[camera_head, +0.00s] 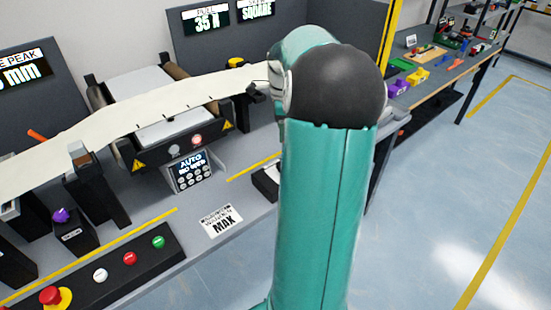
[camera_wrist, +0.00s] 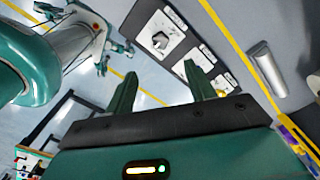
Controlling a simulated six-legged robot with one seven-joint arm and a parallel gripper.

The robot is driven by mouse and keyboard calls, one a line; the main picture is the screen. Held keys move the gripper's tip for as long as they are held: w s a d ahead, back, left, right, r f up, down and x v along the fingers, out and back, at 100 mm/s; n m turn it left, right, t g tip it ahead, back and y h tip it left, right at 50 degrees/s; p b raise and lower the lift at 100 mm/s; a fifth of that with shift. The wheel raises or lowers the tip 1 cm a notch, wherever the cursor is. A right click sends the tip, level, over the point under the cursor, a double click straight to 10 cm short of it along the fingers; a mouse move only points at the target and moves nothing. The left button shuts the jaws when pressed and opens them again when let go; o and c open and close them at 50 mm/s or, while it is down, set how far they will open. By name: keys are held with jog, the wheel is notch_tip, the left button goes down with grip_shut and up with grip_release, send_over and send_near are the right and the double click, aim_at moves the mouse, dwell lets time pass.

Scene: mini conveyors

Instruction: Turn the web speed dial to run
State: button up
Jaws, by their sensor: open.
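My gripper (camera_wrist: 161,68) is open in the wrist view, its two green fingers apart with nothing between them. Beyond the fingertips is a dark control box (camera_wrist: 150,22) with white labels and a pale knob (camera_wrist: 160,41). This may be the web speed dial, but the label is too small to read and its setting cannot be told. In the head view, a black box (camera_head: 264,184) at the bench's front edge is partly hidden by my arm. My gripper is hidden behind the arm there.
A conveyor machine with a pale web (camera_head: 150,105) runs across the bench. A keypad display (camera_head: 190,170) reads AUTO. A button panel (camera_head: 113,268) and a purple knob (camera_head: 61,214) are at left. A grey cylinder (camera_wrist: 268,68) lies beyond a yellow line in the wrist view.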

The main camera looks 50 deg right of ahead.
notch_tip(320, 180, down, 14)
jog(key=shift+r, duration=0.1)
dwell(0.4)
jog(key=c, duration=1)
jog(key=shift+o, duration=0.2)
